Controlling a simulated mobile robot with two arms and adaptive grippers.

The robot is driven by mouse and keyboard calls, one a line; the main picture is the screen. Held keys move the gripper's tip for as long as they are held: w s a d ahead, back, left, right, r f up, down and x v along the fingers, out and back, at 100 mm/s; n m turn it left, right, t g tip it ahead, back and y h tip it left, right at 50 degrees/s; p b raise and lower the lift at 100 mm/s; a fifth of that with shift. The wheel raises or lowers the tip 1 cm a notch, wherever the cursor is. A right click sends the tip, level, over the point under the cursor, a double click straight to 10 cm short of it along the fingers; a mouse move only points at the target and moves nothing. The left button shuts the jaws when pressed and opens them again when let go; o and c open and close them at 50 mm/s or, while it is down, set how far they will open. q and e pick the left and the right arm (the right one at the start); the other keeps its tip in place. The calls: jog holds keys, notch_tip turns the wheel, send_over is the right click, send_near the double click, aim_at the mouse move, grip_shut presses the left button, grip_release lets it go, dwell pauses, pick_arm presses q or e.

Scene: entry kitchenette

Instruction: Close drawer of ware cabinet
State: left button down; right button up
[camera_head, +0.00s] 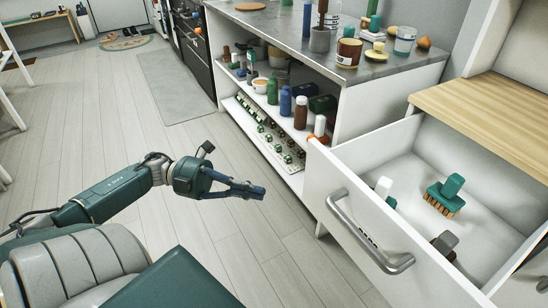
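The drawer (345,182) of the white ware cabinet is pulled out at the right, with a curved grey bar handle (366,238) on its front. Inside lie a green brush with tan bristles (444,196), a white-and-green item (385,190) by the front wall and a dark item (444,243), partly hidden. My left gripper (258,191) is left of the drawer front, above the floor, apart from the handle. Its fingers converge at the tips with nothing visible between them. My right gripper is not in view.
A light wood surface (490,104) lies above the far side of the drawer. Left of the drawer stands an open shelf unit (230,83) with bottles and jars; its grey counter (270,22) holds cups and jars. The plank floor (120,120) between my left arm and the cabinet is clear.

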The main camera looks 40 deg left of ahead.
pick_arm(q)
jog(key=w+d+b, duration=0.1)
jog(key=w+d, duration=0.6)
jog(key=d, duration=0.2)
jog(key=shift+w+b, duration=0.25)
jog(key=shift+b, duration=0.05)
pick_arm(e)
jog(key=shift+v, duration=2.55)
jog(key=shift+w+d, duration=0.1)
pick_arm(q)
jog(key=shift+d, duration=0.1)
